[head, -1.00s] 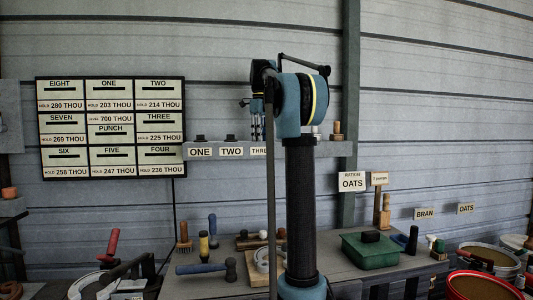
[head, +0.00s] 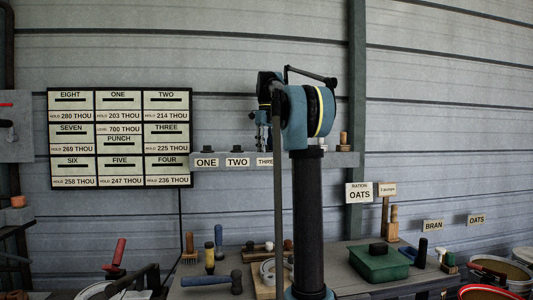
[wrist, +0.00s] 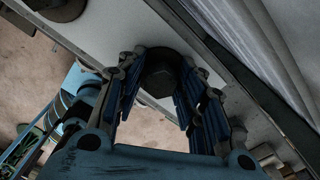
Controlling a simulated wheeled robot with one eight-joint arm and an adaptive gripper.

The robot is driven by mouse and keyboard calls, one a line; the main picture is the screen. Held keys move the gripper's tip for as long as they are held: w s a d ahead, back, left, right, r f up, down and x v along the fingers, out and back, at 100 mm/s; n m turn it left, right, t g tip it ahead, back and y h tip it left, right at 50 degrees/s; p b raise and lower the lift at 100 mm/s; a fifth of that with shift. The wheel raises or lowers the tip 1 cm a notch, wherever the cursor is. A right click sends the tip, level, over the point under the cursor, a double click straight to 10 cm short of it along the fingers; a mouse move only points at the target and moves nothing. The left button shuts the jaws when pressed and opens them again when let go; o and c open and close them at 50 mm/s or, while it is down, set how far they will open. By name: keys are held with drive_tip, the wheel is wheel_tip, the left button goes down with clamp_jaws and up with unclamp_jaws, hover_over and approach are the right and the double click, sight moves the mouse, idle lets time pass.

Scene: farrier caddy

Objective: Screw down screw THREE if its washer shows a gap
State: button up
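Screw THREE is at the shelf (head: 340,159), behind my gripper (head: 263,137) in the head view; the THREE label (head: 264,162) shows only partly. In the wrist view, a dark hex-headed screw (wrist: 160,76) sits between the two fingers of my gripper (wrist: 158,92). The fingers stand spread on either side of its head; whether they touch it is hard to tell. Its washer and any gap under the head are hidden. Dark screws stand above the ONE label (head: 207,162) and TWO label (head: 237,162).
A board (head: 120,138) of labelled slots with thou values hangs on the wall at left. A wooden piece (head: 343,140) stands at the shelf's right end. Below are a bench with a mallet (head: 212,279), brushes, a green box (head: 379,263) and buckets at right.

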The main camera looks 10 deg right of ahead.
drive_tip(key=shift+r, duration=2.5)
